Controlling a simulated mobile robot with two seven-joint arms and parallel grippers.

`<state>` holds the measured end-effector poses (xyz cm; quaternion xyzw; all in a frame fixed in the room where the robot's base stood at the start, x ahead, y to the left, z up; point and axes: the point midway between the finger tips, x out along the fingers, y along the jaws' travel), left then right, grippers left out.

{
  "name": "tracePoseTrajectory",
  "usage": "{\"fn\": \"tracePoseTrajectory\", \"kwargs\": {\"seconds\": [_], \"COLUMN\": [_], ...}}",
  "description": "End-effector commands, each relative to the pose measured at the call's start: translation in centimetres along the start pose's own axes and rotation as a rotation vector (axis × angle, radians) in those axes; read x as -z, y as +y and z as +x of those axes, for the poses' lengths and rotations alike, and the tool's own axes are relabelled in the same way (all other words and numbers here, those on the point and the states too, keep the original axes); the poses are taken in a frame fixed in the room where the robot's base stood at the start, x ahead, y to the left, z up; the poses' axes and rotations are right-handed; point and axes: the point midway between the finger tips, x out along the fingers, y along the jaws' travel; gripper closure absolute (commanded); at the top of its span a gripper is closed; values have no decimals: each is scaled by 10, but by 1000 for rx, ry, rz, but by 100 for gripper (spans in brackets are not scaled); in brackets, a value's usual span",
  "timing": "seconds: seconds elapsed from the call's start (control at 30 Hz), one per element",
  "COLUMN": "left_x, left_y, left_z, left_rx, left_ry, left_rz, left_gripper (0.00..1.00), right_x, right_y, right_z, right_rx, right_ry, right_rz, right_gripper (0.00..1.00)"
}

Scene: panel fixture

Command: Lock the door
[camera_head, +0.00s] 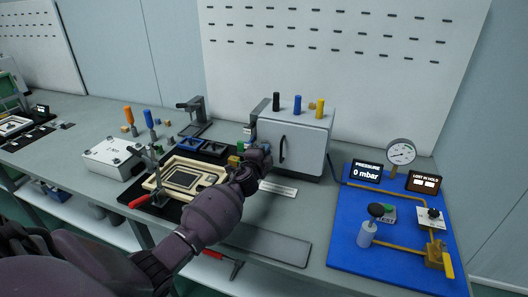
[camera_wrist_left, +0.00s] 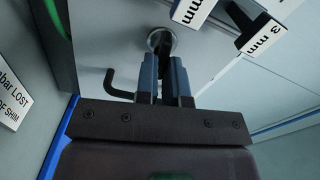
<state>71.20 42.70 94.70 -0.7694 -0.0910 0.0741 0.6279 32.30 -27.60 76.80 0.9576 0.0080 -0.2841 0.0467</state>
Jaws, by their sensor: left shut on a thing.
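The white box (camera_head: 306,138) stands on the bench at the middle, its door facing front with a black handle (camera_head: 282,150). My left gripper (camera_head: 264,154) is at the left part of this door, left of the handle. In the left wrist view its two fingers (camera_wrist_left: 162,66) are close together at a round metal lock fitting (camera_wrist_left: 161,39) on a pale panel. They are shut on a small part there, mostly hidden between them. A black hooked bar (camera_wrist_left: 117,84) shows to the left of the fingers. My right gripper is not in view.
A blue board (camera_head: 345,245) with a gauge (camera_head: 400,152) and a pressure display (camera_head: 367,171) lies to the right. A beige frame (camera_head: 157,181) on a dark mat lies left, near my forearm. A flat grey plate (camera_head: 268,243) lies in front.

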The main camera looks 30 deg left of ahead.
Motion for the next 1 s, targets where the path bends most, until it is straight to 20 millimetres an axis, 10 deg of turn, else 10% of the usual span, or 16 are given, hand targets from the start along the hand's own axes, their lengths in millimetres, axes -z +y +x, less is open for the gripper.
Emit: {"fn": "tracePoseTrajectory", "kwargs": {"seconds": [0.97,1.0], "left_x": [0,0], "left_y": [2,2], "left_z": [0,0], "left_rx": [0,0], "left_ry": [0,0], "left_rz": [220,220], "left_gripper": [100,86], "right_x": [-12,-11], "right_y": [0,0], "right_z": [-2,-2], "right_rx": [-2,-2], "right_ry": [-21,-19], "right_rz": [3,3], "right_gripper": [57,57]}}
